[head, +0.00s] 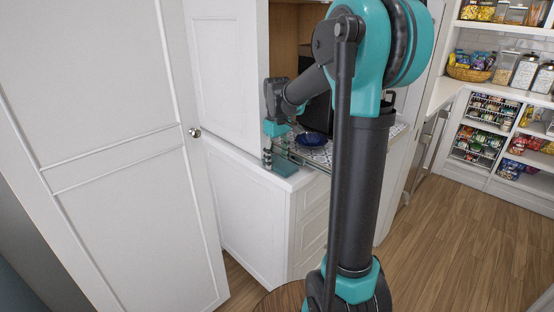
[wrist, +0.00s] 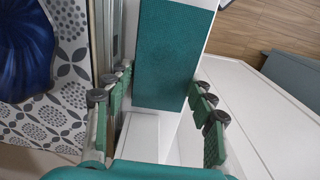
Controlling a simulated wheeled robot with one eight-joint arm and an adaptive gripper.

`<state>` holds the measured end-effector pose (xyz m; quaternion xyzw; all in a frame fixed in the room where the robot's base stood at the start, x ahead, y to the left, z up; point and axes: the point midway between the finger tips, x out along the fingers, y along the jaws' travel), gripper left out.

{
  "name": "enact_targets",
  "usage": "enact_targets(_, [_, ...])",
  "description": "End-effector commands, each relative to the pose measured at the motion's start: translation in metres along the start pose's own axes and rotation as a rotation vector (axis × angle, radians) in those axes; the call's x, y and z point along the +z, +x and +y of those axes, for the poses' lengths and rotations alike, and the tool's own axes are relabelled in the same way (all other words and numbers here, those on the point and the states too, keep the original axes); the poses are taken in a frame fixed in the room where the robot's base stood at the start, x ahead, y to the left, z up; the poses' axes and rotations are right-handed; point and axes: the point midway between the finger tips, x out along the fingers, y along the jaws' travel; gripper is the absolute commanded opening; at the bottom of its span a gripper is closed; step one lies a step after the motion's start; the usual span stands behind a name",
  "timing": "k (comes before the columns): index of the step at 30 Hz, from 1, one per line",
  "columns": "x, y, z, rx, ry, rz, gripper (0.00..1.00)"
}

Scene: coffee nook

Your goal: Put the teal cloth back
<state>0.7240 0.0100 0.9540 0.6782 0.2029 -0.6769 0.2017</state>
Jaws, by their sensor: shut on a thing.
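The teal cloth (wrist: 172,55) is a flat, folded rectangle in the wrist view, lying between my gripper's two sets of fingers. My gripper (wrist: 160,100) is shut on it, with green-padded fingers at its left and right sides. In the head view my gripper (head: 267,158) points down at the near left corner of the white counter, and the cloth (head: 285,166) shows just right of the fingers, at the counter top. I cannot tell whether the cloth still touches the counter.
A dark blue bowl (head: 311,139) stands on a patterned surface (wrist: 70,30) beside a metal rail (wrist: 103,40), close to my gripper. A tall white door (head: 110,140) is at the left. Pantry shelves (head: 495,120) stand at the right, with clear wooden floor before them.

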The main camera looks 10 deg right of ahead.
Motion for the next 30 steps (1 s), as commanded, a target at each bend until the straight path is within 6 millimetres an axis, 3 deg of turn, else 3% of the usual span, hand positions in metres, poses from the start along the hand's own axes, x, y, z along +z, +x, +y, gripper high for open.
enact_targets(4, [0.0,0.003,0.0,0.0,0.0,0.0,0.13])
enact_targets(5, [0.0,0.003,0.0,0.0,0.0,0.0,0.59])
enact_targets(6, [0.0,0.003,0.0,0.0,0.0,0.0,0.64])
enact_targets(19, [0.0,-0.006,0.0,0.0,0.0,0.0,0.64])
enact_targets(30, [0.001,-0.077,0.0,0.0,0.0,0.0,0.64])
